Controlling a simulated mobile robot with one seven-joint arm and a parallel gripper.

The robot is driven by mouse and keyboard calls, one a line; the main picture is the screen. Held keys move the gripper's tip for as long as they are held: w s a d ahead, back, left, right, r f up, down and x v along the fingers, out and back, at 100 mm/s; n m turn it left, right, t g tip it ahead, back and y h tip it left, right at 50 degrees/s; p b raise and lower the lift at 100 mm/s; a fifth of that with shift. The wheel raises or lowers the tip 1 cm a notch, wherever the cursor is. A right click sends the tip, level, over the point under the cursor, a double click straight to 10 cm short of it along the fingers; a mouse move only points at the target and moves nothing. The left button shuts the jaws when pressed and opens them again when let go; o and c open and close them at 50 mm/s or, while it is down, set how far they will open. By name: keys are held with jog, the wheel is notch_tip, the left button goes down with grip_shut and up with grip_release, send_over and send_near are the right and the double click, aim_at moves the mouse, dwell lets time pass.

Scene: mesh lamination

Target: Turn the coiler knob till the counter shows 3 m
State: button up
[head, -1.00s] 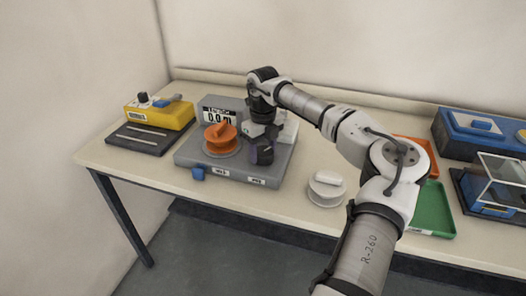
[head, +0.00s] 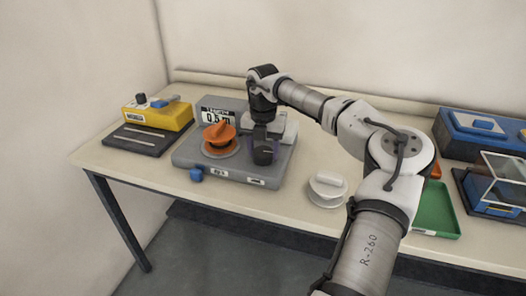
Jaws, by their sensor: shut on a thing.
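The coiler is a grey machine (head: 205,172) on the left half of the table. Its counter (head: 217,116) at the back reads about 0.5 m. An orange reel (head: 219,138) sits on its left side. My gripper (head: 264,146) points down over the right side of the coiler and is shut on the dark knob (head: 263,156). The fingers stand on either side of the knob and partly hide it. A blue button or lever (head: 196,174) is on the coiler's front left corner.
A yellow device (head: 158,116) with a dark base plate stands at the left. Bare table lies in front of the coiler.

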aim_at(264, 151)
jog(key=m+b, duration=0.1)
jog(key=m, duration=0.4)
jog(key=shift+m, duration=0.3)
jog(key=m+b, duration=0.1)
jog(key=m, duration=0.4)
jog(key=shift+d+b, duration=0.1)
jog(key=shift+b, duration=0.2)
jog(key=shift+m, duration=0.3)
jog(key=o, duration=0.7)
jog(key=shift+r, duration=0.1)
notch_tip(264, 151, up, 14)
jog(key=shift+s, duration=0.1)
